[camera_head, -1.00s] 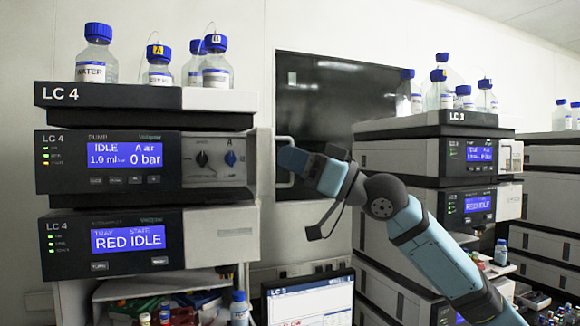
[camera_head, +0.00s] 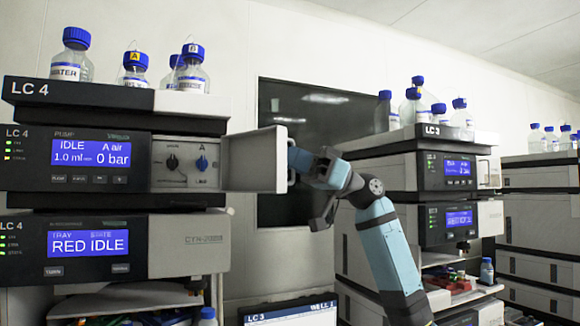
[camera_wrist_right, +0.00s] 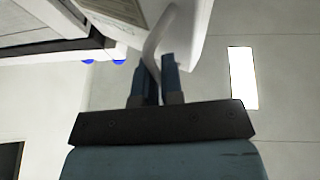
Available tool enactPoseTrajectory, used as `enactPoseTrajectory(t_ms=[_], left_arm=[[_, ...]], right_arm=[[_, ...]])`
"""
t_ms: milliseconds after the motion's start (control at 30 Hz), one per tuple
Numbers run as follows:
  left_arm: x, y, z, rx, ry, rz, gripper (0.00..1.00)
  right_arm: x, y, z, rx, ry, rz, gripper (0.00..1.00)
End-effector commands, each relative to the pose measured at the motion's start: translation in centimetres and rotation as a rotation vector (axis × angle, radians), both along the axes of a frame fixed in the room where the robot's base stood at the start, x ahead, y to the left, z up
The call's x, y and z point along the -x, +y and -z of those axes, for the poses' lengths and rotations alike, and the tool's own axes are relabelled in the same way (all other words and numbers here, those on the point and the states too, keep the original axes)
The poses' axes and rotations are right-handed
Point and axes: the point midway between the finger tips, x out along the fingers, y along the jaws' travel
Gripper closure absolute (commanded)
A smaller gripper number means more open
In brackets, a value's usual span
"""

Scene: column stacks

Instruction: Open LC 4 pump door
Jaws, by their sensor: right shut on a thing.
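The LC 4 pump module (camera_head: 75,160) is the middle unit of the left stack, with a blue display reading IDLE and 0 bar. Its pale door (camera_head: 256,162) stands swung out to the right of the unit, and the panel with two knobs (camera_head: 187,163) shows beside it. My right gripper (camera_head: 296,160) is at the door's outer edge, shut on the door handle (camera_head: 291,170). In the right wrist view, the bent handle (camera_wrist_right: 154,45) passes between the two fingers (camera_wrist_right: 155,80). My left gripper is not in view.
Bottles with blue caps (camera_head: 190,75) stand on top of the LC 4 stack. The LC 3 stack (camera_head: 390,160) stands to the right, behind my right arm. A dark wall panel (camera_head: 330,110) lies behind the door. A monitor (camera_head: 290,314) is below.

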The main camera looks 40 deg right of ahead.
Motion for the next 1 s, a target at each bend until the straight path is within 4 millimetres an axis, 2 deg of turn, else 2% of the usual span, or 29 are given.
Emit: enactPoseTrajectory(t_ms=[567, 633, 1000], left_arm=[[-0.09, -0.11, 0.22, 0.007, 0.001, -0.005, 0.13], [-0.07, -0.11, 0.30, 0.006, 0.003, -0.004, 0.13], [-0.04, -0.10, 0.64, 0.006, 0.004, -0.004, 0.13]], right_arm=[[-0.31, -0.50, 0.02, -0.001, 0.005, 0.001, 1.00], [-0.30, -0.50, 0.02, -0.001, 0.005, 0.001, 0.85], [-0.03, -0.94, 0.34, -0.001, 0.003, 0.003, 0.85]])
